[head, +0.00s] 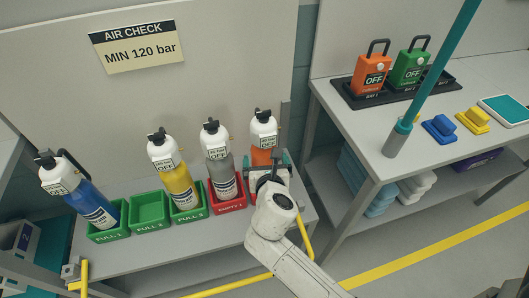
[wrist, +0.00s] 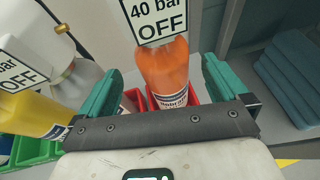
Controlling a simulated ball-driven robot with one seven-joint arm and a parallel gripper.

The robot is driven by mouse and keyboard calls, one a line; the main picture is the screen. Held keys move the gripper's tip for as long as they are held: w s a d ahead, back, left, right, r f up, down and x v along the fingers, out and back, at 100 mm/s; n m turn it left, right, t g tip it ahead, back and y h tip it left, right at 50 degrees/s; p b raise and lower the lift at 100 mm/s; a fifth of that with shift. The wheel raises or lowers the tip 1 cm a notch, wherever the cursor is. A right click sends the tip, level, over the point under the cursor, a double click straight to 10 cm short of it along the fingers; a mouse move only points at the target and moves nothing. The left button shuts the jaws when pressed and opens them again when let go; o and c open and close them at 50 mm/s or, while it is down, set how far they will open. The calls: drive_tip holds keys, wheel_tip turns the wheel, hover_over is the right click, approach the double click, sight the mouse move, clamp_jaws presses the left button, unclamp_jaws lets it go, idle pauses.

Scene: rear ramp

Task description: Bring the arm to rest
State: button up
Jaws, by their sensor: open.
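My gripper (head: 268,172) is at the front of the orange cylinder (head: 263,132) at the right end of the low bench. In the wrist view the green fingers of my gripper (wrist: 162,72) are spread, with the orange cylinder (wrist: 166,72) showing between them. I cannot tell whether they touch it. The cylinder stands in a red bin (wrist: 192,97), and its tag reads 40 bar OFF. My arm reaches in from the lower right and hides the lower part of the cylinder in the head view.
Blue (head: 90,203), yellow (head: 179,183) and grey (head: 221,172) cylinders stand to the left in bins. A green bin (head: 149,212) is empty. A workbench (head: 345,118) on the right holds orange and green devices and a teal post (head: 432,75). Yellow-striped floor (head: 420,255) is open at lower right.

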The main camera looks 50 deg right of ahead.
drive_tip(key=shift+v, duration=1.55)
drive_tip(key=s+a+f+m+g+y, duration=0.2)
drive_tip(key=s+m, duration=0.4)
drive_tip(key=m, duration=0.3)
drive_tip(key=s+a+f+m+g+y+p, duration=0.1)
drive_tip(key=s+a+f+m+g+y, duration=0.1)
drive_tip(key=s+m, duration=0.5)
drive_tip(key=s+a+f+m+g+y+p, duration=0.1)
drive_tip(key=s+a+m+g+y, duration=0.3)
drive_tip(key=m, duration=0.7)
drive_tip(key=shift+s+f+g+y, duration=0.3)
drive_tip(key=shift+s+f+y, duration=0.5)
drive_tip(key=shift+s, duration=0.45)
